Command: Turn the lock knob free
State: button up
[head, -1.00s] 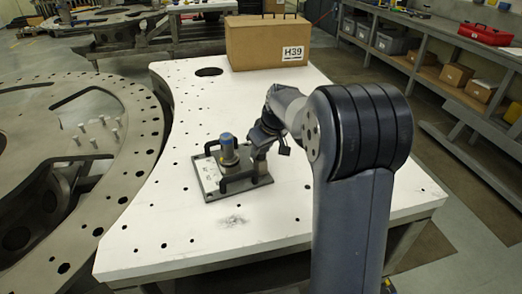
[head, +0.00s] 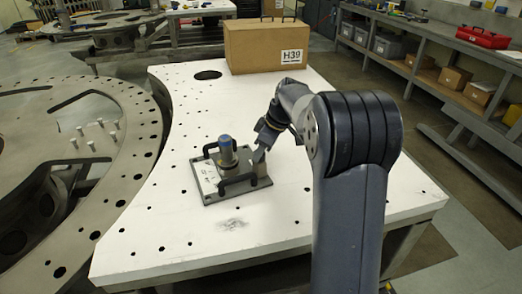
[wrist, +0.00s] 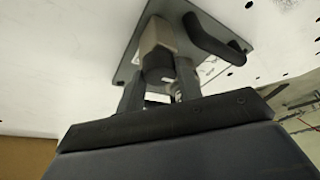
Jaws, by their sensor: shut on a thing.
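The fixture plate (head: 210,186) is a grey square plate lying on the white table, with two black handles and an upright blue-topped post (head: 227,152). A small beige-grey block (head: 262,169) stands at its right edge. The lock knob (wrist: 157,70) is a dark, short cylinder at that block, seen in the wrist view between my fingers. My gripper (wrist: 158,92) is shut on the knob. In the head view my gripper (head: 257,158) comes in from the right at the block, and the knob itself is too hidden to make out.
A black handle (wrist: 212,38) of the plate rises close beside my fingers. A cardboard box (head: 266,45) marked H39 stands at the back of the white table (head: 300,200). The table around the plate is clear. A round metal ring (head: 110,200) lies to the left.

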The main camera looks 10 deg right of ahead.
dwell(0.3)
jog(key=o, duration=1)
jog(key=v, duration=1)
jog(key=shift+r+b, duration=0.35)
jog(key=shift+r, duration=0.05)
jog(key=shift+d+f, duration=0.1)
jog(key=x, duration=1)
jog(key=shift+f+p, duration=0.35)
jog(key=shift+p, duration=0.05)
jog(key=shift+r, duration=0.1)
